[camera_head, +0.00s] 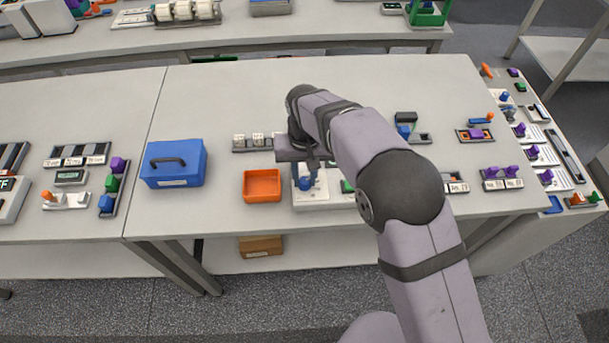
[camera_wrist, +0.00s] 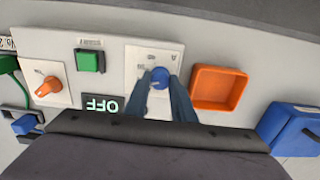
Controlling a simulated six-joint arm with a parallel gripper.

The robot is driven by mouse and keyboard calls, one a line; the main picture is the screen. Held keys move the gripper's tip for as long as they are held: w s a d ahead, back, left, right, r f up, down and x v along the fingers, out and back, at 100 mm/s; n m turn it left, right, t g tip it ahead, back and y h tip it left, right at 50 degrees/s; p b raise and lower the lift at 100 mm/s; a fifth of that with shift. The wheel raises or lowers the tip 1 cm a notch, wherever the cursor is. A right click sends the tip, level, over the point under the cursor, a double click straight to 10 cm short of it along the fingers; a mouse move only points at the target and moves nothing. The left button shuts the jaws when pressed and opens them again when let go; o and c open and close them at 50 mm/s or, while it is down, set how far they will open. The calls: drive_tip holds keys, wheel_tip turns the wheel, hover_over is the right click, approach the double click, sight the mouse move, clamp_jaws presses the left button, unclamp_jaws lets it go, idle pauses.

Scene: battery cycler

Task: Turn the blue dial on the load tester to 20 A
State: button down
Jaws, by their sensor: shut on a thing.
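The load tester is a pale panel (camera_wrist: 112,50) lying on the table, partly hidden by my arm in the head view. Its blue dial (camera_wrist: 160,77) sits on a white plate with printed marks, too small to read surely; the dial also shows in the head view (camera_head: 305,184). My gripper (camera_wrist: 162,82) points down over the plate and is shut on the blue dial, one finger on each side. A dark display (camera_wrist: 103,104) on the panel reads OFF, upside down in the wrist view. A green square button (camera_wrist: 89,61) and an orange knob (camera_wrist: 48,86) are on the same panel.
An open orange tray (camera_head: 262,184) stands just left of the tester. A blue box with a handle (camera_head: 174,163) stands further left. Small modules (camera_head: 258,142) lie behind the tray. The table behind my gripper is mostly clear.

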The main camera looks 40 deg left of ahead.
sight(305, 179)
drive_tip(key=shift+a+r, duration=0.1)
drive_tip(key=c, duration=1.5)
unclamp_jaws()
drive_tip(key=shift+r+b, duration=1.25)
drive_tip(key=shift+r, duration=2.4)
